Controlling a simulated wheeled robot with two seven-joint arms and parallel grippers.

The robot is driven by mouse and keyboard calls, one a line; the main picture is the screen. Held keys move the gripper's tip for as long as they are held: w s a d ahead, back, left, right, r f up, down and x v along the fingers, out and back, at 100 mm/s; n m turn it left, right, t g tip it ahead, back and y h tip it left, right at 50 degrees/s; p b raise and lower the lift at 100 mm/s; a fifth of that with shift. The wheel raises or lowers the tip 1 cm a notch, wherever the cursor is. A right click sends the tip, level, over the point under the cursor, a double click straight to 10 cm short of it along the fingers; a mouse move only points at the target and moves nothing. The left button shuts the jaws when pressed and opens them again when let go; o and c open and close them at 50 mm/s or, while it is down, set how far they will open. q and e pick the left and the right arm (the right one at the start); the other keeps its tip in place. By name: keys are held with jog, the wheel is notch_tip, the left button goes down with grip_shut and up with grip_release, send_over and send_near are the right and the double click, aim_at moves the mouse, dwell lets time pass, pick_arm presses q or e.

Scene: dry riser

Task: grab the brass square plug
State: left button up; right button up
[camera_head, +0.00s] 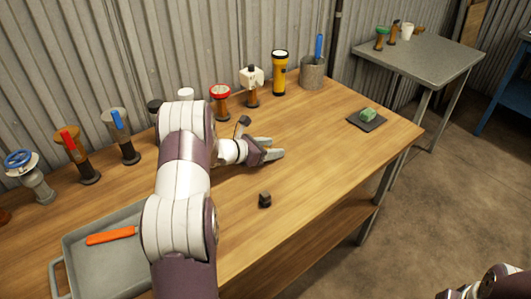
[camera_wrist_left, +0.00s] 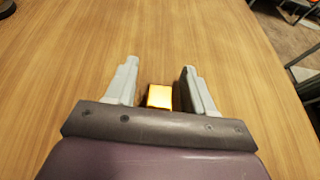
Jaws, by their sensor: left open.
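The brass square plug (camera_wrist_left: 159,96) shows in the left wrist view as a bright gold block between the two fingers of my left gripper (camera_wrist_left: 159,70). The fingers are open, with a gap on each side of the plug. In the head view my left gripper (camera_head: 274,149) is low over the middle of the wooden table, pointing right. I cannot make out the plug there; the gripper seems to hide it. My right gripper is not in view; only part of my right arm shows at the lower right corner.
A small dark block (camera_head: 265,200) sits on the table (camera_head: 325,140) nearer its front edge. Valves and handled tools line the back wall, with a yellow flashlight (camera_head: 280,72) and a metal cup (camera_head: 312,73). A grey tray (camera_head: 75,245) holds an orange-handled tool. The table's right side is mostly clear.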

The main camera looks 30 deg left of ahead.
pick_arm(q)
jog(key=shift+w+f, duration=0.1)
jog(key=shift+w, duration=0.05)
jog(key=shift+c, duration=0.6)
grip_shut()
